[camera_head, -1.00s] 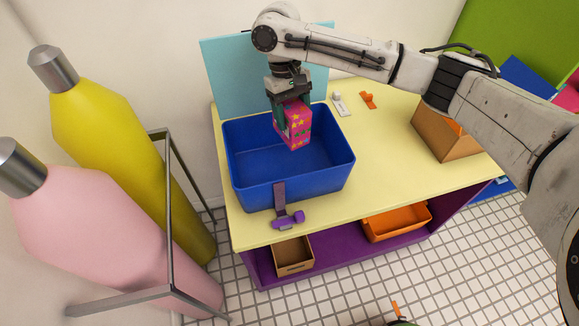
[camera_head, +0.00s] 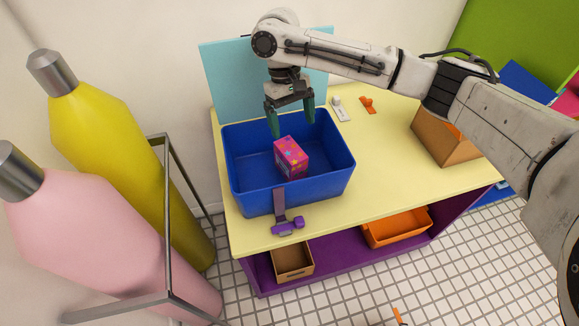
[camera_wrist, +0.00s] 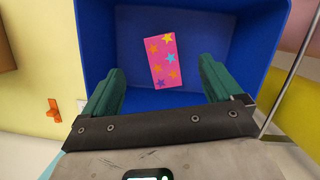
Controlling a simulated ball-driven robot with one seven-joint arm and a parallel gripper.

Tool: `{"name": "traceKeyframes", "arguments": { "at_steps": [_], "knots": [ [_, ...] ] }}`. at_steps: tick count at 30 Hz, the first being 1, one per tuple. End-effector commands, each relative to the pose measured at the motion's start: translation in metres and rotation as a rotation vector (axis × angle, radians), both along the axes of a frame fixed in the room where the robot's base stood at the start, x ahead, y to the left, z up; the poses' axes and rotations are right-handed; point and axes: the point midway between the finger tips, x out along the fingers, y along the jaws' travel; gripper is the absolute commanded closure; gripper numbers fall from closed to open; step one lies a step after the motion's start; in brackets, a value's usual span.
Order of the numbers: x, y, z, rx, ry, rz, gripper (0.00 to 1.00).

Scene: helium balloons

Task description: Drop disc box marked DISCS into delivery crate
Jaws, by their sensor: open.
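A pink box with coloured stars (camera_head: 291,158) lies inside the blue crate (camera_head: 250,196) on the table. No DISCS marking can be read on the sides that show. In the wrist view the star box (camera_wrist: 163,61) rests on the crate floor between and beyond my fingers, apart from them. My gripper (camera_head: 291,124) is open and empty above the back part of the crate. Its green fingers also show spread apart in the wrist view (camera_wrist: 160,90).
A purple valve-like piece (camera_head: 288,226) sits at the crate's front. A brown box (camera_head: 440,138) stands right on the yellow table (camera_head: 380,165). A white item (camera_head: 340,108) and an orange item (camera_head: 367,104) lie behind. Yellow (camera_head: 115,150) and pink (camera_head: 90,240) cylinders stand left.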

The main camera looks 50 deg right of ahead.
Motion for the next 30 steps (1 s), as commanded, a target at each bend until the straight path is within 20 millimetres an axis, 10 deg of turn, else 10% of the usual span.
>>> {"name": "traceKeyframes", "arguments": {
  "at_steps": [18, 30],
  "knots": [
    [0.025, -0.009, 0.093, -0.004, -0.001, 0.000, 0.07],
    [0.027, -0.009, 0.102, 0.000, -0.001, 0.000, 0.07]
  ]
}}
